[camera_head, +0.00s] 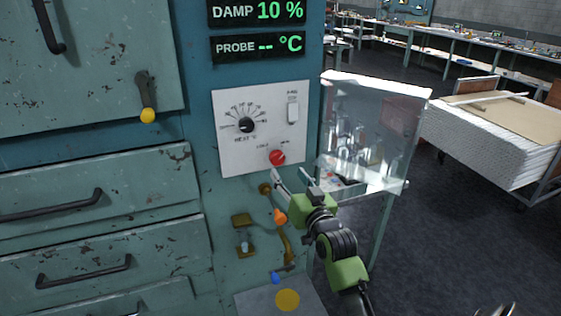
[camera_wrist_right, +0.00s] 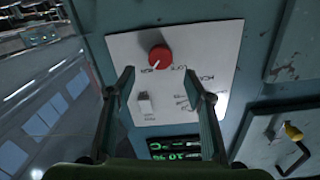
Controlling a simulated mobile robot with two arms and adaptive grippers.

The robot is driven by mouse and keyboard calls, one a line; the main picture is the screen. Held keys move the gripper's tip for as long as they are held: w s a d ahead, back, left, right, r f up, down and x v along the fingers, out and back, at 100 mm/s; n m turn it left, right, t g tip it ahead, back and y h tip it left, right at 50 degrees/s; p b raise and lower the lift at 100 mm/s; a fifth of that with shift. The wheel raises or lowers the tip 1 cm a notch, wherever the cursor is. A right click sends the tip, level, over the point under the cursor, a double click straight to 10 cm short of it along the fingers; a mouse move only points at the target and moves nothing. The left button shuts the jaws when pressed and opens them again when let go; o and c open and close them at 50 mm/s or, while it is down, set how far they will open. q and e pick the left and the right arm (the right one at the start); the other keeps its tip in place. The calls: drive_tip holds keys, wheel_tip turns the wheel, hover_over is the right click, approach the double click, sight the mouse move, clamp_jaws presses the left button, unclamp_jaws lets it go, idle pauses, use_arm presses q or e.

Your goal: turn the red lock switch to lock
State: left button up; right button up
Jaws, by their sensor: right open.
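The red lock switch (camera_head: 277,157) is a round knob low on the white control panel (camera_head: 232,158). Its pale pointer mark leans up and right, toward the right-hand label and away from LOCK. In the right wrist view, which is upside down, the red knob (camera_wrist_right: 160,57) shows beyond the fingertips with its mark toward the lower left. My right gripper (camera_head: 281,181) is just below the knob in the head view. In the wrist view its fingers (camera_wrist_right: 162,78) are spread, with nothing between them and apart from the knob. My left gripper is not in view.
A heat dial (camera_head: 246,125) and a white rocker switch (camera_head: 293,111) share the panel. An orange-handled lever (camera_head: 280,216) is below. A yellow-knobbed handle (camera_head: 147,115) is at left.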

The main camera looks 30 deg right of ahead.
sight(278, 160)
drive_tip(key=p+x, duration=0.1)
drive_tip(key=x, duration=0.6)
drive_tip(key=shift+w, duration=0.1)
drive_tip(key=c, duration=1.1)
